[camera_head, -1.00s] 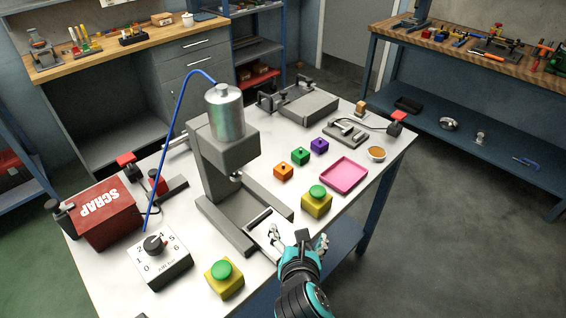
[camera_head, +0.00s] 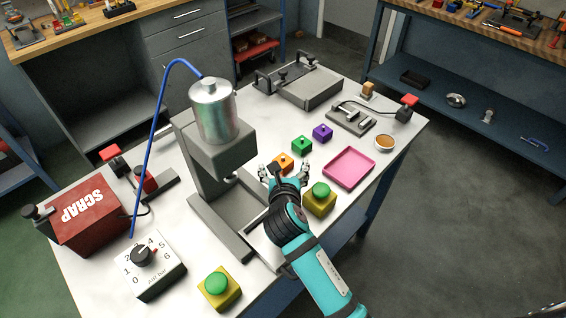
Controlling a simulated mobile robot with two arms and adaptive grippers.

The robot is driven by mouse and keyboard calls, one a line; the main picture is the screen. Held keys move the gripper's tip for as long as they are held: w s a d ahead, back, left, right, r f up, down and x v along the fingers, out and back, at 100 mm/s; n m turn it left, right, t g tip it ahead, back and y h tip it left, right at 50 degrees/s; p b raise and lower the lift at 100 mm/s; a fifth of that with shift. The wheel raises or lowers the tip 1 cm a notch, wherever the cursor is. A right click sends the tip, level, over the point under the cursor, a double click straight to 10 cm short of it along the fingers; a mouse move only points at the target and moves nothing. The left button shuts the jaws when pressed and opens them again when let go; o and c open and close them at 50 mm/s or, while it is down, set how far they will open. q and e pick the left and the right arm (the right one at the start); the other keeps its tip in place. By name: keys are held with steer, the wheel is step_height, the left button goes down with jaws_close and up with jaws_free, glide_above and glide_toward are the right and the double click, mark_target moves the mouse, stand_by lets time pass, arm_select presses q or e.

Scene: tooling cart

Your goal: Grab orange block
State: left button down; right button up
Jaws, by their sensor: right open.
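The orange block (camera_head: 283,160) is a small cube with a dark knob, on the white table beside the grey press. My right gripper (camera_head: 284,168) is open right at the near side of the orange block, its fingers spread to left and right. The gripper partly hides the lower part of the block. I cannot tell whether the fingers touch it. My left gripper is not in view.
The green block (camera_head: 302,145) and purple block (camera_head: 322,133) stand in a row behind. A pink tray (camera_head: 348,168) and a yellow box with a green button (camera_head: 320,198) are to the right. The grey press (camera_head: 212,150) stands close on the left.

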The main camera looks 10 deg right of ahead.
mark_target(283, 159)
steer(key=shift+w+d+f, duration=0.1)
steer(key=shift+w, duration=0.3)
steer(key=x, duration=0.5)
steer(key=shift+w+f, duration=0.1)
steer(key=shift+w, duration=0.05)
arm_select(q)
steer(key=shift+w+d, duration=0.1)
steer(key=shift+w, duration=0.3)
